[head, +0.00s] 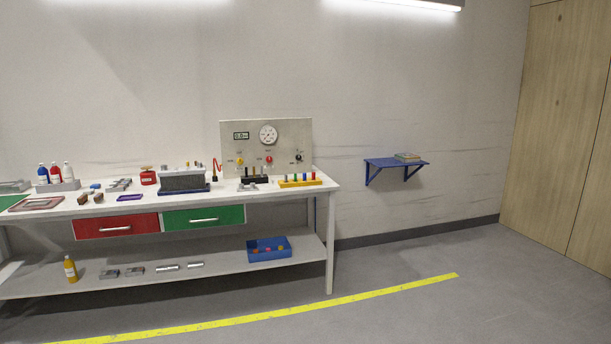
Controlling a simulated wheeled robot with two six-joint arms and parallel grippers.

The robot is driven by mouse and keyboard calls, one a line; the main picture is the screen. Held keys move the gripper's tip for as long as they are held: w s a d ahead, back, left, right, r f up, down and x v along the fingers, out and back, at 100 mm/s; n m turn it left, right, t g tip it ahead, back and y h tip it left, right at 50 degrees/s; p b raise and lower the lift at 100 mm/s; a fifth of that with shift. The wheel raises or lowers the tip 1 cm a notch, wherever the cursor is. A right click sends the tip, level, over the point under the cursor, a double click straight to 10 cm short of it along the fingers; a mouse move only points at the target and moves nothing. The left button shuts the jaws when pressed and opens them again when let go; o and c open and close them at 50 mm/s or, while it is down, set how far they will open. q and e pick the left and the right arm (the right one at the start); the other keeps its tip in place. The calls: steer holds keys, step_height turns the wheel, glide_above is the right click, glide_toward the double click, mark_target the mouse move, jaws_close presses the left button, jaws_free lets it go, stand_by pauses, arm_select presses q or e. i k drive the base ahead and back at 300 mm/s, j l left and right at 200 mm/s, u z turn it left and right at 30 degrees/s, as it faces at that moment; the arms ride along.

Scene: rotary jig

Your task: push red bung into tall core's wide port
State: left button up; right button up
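Neither of my grippers shows in the head view. The workbench (225,203) stands to the left, some way off. A yellow rack (300,183) near its right end holds several small upright coloured pieces; I cannot tell whether one is the red bung. A grey block-like fixture (184,182) sits on a dark blue base on the bench top, with small parts on top. Small grey metal parts (119,185) lie further left. At this distance I cannot tell which part is the tall core, and no wide port can be made out.
A gauge panel (291,136) stands at the bench's back. A blue bin (269,249) with small coloured pieces and several metal parts are on the lower shelf. A blue wall shelf (391,164) hangs to the right. Floor is clear around the yellow floor stripe (300,309).

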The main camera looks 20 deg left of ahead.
mark_target(193, 178)
steer(key=i+j+u, duration=0.15)
steer(key=i+j, duration=2)
steer(key=i+u, duration=0.1)
steer(key=u, duration=1.15)
steer(key=z, duration=1.25)
steer(key=i+j, duration=0.25)
steer(key=i, duration=0.2)
steer(key=i+j+u, duration=0.1)
steer(key=i+j, duration=0.15)
steer(key=i, duration=0.2)
